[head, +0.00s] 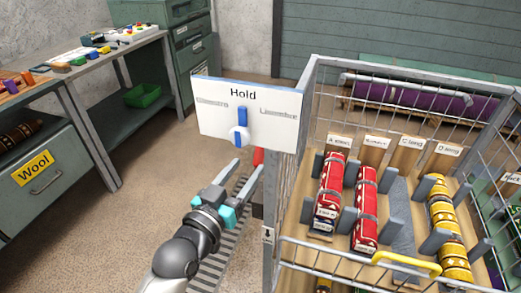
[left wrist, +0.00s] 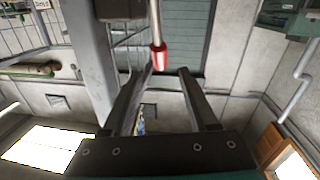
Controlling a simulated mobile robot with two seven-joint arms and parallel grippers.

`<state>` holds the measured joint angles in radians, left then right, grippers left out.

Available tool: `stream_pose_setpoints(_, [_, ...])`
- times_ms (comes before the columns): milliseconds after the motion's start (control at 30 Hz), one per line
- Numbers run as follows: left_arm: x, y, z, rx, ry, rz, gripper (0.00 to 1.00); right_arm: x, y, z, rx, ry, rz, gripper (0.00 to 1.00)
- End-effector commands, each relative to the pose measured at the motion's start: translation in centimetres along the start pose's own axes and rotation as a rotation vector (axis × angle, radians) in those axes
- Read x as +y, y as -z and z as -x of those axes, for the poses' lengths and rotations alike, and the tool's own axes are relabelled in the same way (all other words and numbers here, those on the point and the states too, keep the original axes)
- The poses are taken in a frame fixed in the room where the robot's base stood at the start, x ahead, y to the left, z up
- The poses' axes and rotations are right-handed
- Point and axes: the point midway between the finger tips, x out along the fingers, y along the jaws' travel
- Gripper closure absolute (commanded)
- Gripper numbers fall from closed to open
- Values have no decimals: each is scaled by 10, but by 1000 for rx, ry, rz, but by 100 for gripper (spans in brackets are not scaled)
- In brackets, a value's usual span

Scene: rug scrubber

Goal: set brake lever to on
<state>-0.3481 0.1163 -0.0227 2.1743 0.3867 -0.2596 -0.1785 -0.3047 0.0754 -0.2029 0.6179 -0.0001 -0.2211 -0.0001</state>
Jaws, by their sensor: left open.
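The lever (left wrist: 156,30) is a thin metal rod with a red grip, joined to a dark box (left wrist: 120,8) beside a grey post. In the head view, a red piece that looks like its grip (head: 258,156) shows just under the white sign, partly hidden. My left gripper (head: 248,167) is open and empty, its fingers pointing toward the red grip. In the left wrist view, the grip shows just past the fingertips (left wrist: 167,71), nearer the left finger in that picture. Whether they touch cannot be told. No on or off mark is readable. My right gripper is not in view.
A white "Hold" sign (head: 275,113) with a blue pointer stands above the grip. A wire cage cart (head: 288,180) with red and yellow rolls stands close on the right. A workbench (head: 120,52) and a drawer marked Wool (head: 60,190) are left. Floor between is clear.

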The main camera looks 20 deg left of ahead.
Motion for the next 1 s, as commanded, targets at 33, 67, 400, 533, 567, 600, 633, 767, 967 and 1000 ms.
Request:
stream_pose_setpoints(33, [0, 1, -8, 4, 0, 1, 41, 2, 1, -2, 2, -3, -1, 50])
stream_pose_setpoints(67, [0, 0, -13, 4, 1, 1, 41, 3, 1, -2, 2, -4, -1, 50])
stream_pose_setpoints(400, [0, 0, -59, 3, 0, 0, 41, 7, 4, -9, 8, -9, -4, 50])
stream_pose_setpoints(533, [0, 0, -70, 1, 0, -1, 41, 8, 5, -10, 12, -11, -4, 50])
stream_pose_setpoints(567, [0, 0, -72, 0, 0, -1, 41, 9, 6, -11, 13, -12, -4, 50])
stream_pose_setpoints(600, [0, 0, -74, 0, 0, -1, 41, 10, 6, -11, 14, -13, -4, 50])
stream_pose_setpoints(633, [0, 0, -76, 0, 0, -1, 41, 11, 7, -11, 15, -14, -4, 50])
stream_pose_setpoints(767, [0, 0, -78, 0, 0, -1, 41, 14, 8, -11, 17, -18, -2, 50])
stream_pose_setpoints(967, [0, 0, -78, 0, 0, -1, 41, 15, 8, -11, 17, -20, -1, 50])
stream_pose_setpoints(1000, [0, 0, -78, 0, 0, -1, 43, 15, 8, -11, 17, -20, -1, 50])
